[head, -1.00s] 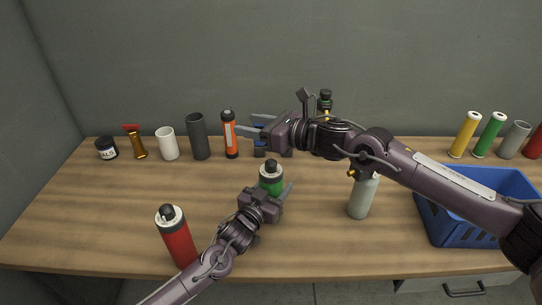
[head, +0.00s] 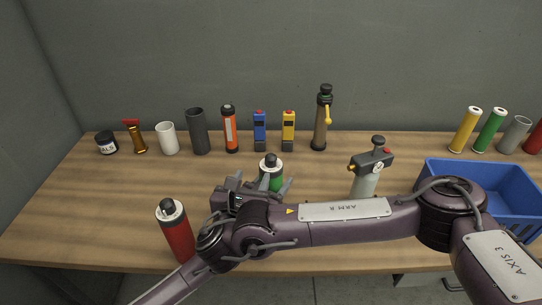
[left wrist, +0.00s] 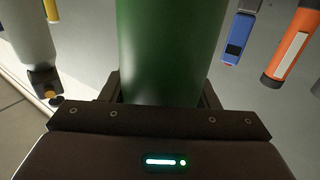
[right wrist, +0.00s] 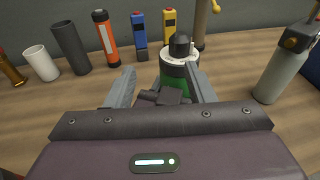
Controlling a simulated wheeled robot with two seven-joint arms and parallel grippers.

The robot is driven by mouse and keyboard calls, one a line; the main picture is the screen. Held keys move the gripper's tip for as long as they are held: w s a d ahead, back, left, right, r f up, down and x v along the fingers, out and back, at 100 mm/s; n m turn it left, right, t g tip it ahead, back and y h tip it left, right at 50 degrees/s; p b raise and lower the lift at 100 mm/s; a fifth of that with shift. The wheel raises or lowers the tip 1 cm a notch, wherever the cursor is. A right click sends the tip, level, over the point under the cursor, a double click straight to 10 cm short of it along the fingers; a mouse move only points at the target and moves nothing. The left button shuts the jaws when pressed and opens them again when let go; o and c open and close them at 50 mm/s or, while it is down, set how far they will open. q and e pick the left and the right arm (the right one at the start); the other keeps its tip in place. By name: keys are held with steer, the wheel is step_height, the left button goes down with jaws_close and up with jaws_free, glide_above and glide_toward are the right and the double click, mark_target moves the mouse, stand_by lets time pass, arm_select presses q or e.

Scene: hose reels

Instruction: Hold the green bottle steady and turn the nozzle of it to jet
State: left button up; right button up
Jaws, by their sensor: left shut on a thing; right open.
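The green bottle (head: 272,182) stands upright mid-table, with a white collar and a black nozzle (head: 270,160) on top. In the right wrist view its nozzle (right wrist: 181,46) shows clearly, but I cannot read its setting. My left gripper (left wrist: 160,92) is shut on the bottle's green body, which fills the left wrist view (left wrist: 170,45). In the head view my right arm mostly hides the left gripper. My right gripper (right wrist: 160,70) is open and empty. Its fingers point toward the bottle's top from the near side, apart from the nozzle.
A red bottle (head: 178,232) stands at front left. A grey spray bottle (head: 366,180) stands to the right, before a blue crate (head: 430,172). Orange (head: 230,130), blue (head: 259,130) and yellow (head: 288,130) items and a tall pump bottle (head: 321,120) line the back.

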mark_target(269, 161)
steer(key=w+d, duration=0.1)
steer(key=w, duration=0.1)
steer(key=w+d+m+t+h, duration=0.1)
steer(key=w+d, duration=0.1)
steer(key=w, duration=0.1)
steer(key=w+d+h, duration=0.1)
steer(key=w, duration=0.2)
steer(key=shift+d+r+m, duration=0.2)
steer(key=shift+d+m, duration=0.1)
stand_by(0.5)
